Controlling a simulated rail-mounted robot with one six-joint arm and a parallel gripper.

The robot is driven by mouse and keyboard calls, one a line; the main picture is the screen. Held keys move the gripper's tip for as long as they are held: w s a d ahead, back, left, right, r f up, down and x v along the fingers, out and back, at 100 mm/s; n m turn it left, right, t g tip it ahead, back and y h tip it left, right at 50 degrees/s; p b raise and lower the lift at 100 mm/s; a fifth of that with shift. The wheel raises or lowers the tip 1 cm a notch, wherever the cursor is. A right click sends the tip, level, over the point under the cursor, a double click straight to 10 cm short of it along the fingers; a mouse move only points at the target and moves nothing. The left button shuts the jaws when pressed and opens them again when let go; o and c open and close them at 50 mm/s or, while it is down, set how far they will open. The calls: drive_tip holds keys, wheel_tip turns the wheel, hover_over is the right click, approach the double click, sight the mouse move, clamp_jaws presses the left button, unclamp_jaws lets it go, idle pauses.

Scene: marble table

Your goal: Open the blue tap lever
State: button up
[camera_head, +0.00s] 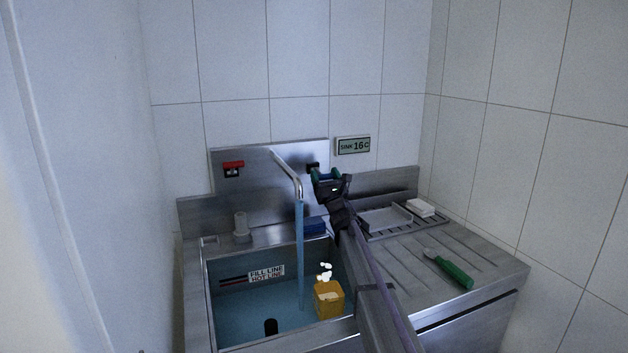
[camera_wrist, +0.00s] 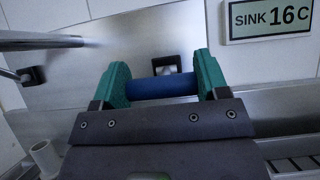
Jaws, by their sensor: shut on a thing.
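The blue tap lever (camera_wrist: 158,87) lies crosswise between the two green fingertips of my gripper (camera_wrist: 160,84) in the wrist view. The fingers are shut on it, one at each end. Its black mount (camera_wrist: 166,63) shows just behind it on the steel backsplash. In the head view my gripper (camera_head: 328,177) is at the backsplash, right of the spout, and mostly hides the blue lever. The steel spout (camera_head: 288,172) has a blue stream of water (camera_head: 300,255) falling from it into the sink (camera_head: 240,300).
A red lever (camera_head: 233,165) is on the backsplash left of the spout. A yellow container (camera_head: 328,300) is in the sink. A blue block (camera_head: 314,226) is at its back rim. A green-handled tool (camera_head: 449,270) and white block (camera_head: 420,207) lie right, with clear drainboard between.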

drive_tip(key=o, duration=1.3)
drive_tip(key=b+v, duration=0.6)
drive_tip(key=v, duration=0.4)
drive_tip(key=shift+s+d+f, duration=0.1)
drive_tip(key=shift+s+f, duration=0.05)
drive_tip(key=shift+s, duration=0.15)
